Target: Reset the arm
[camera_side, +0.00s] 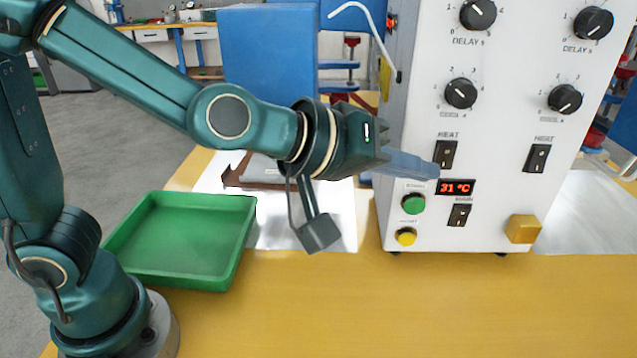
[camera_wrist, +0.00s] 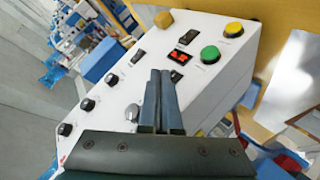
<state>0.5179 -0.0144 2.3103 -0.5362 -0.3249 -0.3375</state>
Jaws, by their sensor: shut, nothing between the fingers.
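My gripper (camera_side: 432,172) is shut and empty in the side view, its blue-grey fingers pointing right at the front of the white control box (camera_side: 510,110). The fingertips overlap the box face just left of the red 31 °C display (camera_side: 455,187); I cannot tell whether they touch it. In the wrist view my gripper's fingers (camera_wrist: 160,78) lie side by side in front of the box (camera_wrist: 205,82). The green button (camera_side: 413,204) is below the fingertips, with the yellow button (camera_side: 406,236) under it. Both buttons also show in the wrist view.
An empty green tray (camera_side: 190,278) sits on the yellow table (camera_side: 400,310) at the left. A brown part (camera_side: 236,172) lies on a white sheet behind my wrist. A blue machine (camera_side: 268,50) stands behind. The table front is clear.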

